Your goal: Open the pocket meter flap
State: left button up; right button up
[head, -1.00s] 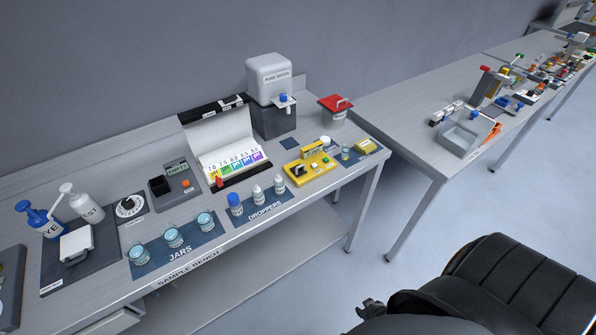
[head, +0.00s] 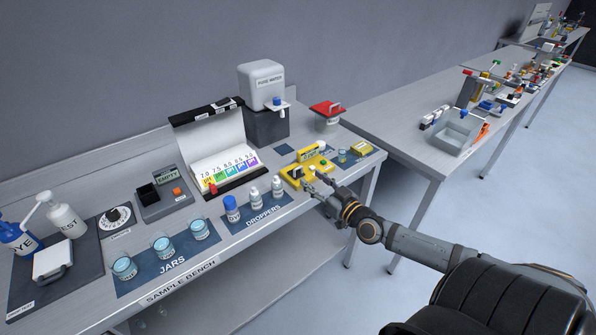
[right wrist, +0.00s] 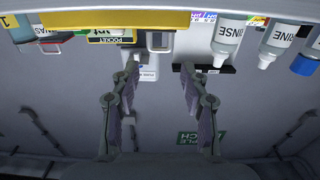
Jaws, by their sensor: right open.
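The yellow pocket meter (head: 292,174) sits on the bench to the right of the droppers, with a raised yellow panel (head: 313,154) at its back. Contact is unclear. My left gripper is out of view.
Several dropper bottles (head: 254,196) stand left of the meter. The pure water dispenser (head: 262,85) and red-lidded container (head: 327,116) stand behind. The bench's front edge lies beneath my right arm.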

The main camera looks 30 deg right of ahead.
aim_at(298, 168)
jog(key=w, duration=0.6)
jog(key=shift+w+a, duration=0.15)
jog(key=shift+w, duration=0.2)
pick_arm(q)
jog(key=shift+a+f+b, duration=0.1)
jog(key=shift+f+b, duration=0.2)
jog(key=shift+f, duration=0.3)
pick_arm(e)
jog(key=shift+w+a, duration=0.15)
jog(key=shift+w, duration=0.55)
jog(key=shift+f, duration=0.1)
